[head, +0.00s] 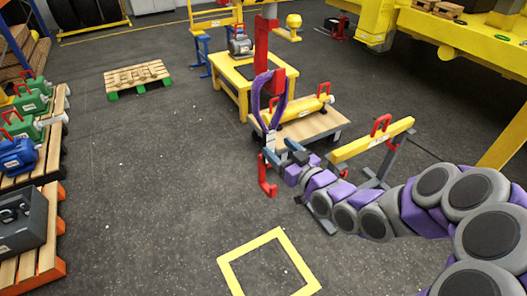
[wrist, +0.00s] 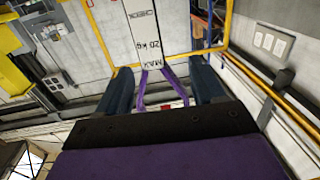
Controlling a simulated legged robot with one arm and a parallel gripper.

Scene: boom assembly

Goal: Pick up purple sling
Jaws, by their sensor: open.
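The purple sling (head: 257,98) is an upright loop in the middle of the head view, in front of the red post. A pale tag shows at its lower end. In the wrist view the sling's purple straps (wrist: 142,92) run between the two fingers, below a white label (wrist: 148,35) reading "CHECK" and "MAX 20 kg". My gripper (head: 279,150) is at the lower end of the loop, with its fingers apart. In the wrist view my gripper (wrist: 163,80) has a finger on each side of the straps, with gaps. What holds the sling up is unclear.
A yellow beam with red handle (head: 370,140) is at right. Pallets with equipment line the left. A yellow floor square (head: 235,271) is in front; the left-centre floor is clear.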

